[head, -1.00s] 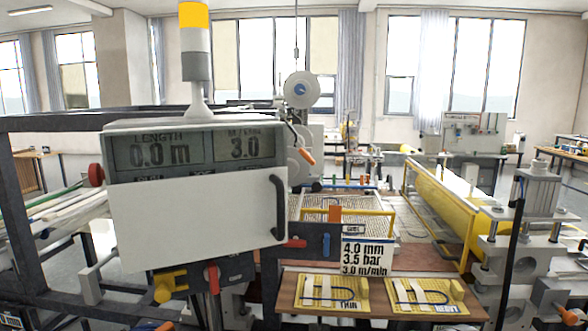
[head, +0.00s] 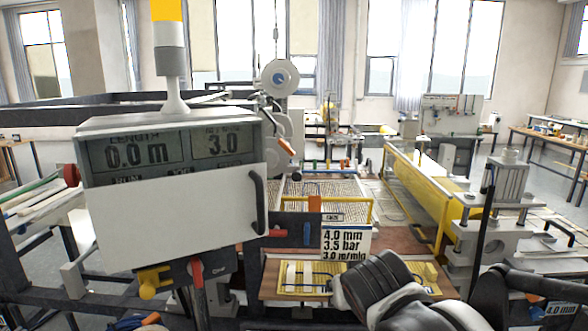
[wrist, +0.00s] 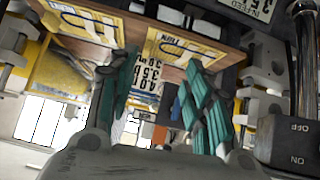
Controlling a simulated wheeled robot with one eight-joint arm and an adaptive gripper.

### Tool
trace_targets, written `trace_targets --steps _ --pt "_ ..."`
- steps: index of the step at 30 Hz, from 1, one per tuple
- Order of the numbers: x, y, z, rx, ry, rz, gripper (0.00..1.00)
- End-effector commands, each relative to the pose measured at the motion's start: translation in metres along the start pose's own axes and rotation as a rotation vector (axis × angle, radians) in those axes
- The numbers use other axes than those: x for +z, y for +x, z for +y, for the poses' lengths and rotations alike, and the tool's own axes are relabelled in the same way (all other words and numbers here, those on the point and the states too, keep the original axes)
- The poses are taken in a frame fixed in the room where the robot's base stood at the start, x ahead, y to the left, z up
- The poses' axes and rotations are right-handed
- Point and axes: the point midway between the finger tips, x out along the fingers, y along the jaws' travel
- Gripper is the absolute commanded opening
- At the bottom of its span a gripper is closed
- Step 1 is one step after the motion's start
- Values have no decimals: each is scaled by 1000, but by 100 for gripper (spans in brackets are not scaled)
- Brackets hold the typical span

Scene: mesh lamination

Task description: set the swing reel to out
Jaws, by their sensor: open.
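A white reel with a blue hub (head: 280,78) stands behind the control cabinet in the head view, on a grey upright. An orange handle (head: 285,146) shows below it. I take this to be the swing reel; no mark for in or out is readable on it. My gripper (wrist: 160,95) is open and empty in the wrist view, its two teal-padded fingers spread. It faces the yellow sample boards and parameter card, apart from the reel. The reel cannot be made out in the wrist view. In the head view, dark parts of my arm cover the lower right.
The control cabinet (head: 175,205) with its displays and signal tower (head: 170,60) fills the left. Red and yellow levers (head: 196,270) sit below it. A parameter card (head: 345,242) stands above the wooden shelf (head: 270,280). A yellow-sided roller machine (head: 430,195) stands at right.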

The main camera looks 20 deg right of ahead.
Motion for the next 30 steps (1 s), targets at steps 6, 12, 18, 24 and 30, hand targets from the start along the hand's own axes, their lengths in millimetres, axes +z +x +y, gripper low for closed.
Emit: trace_targets --steps 6,12,18,24,30 --pt "-92 21 1 93 104 177 46" --pt "-161 41 -10 119 186 351 46" --pt "-217 62 -34 87 250 519 46" --pt "-255 82 -68 9 295 660 46" --pt "-270 97 -95 -65 315 738 46"
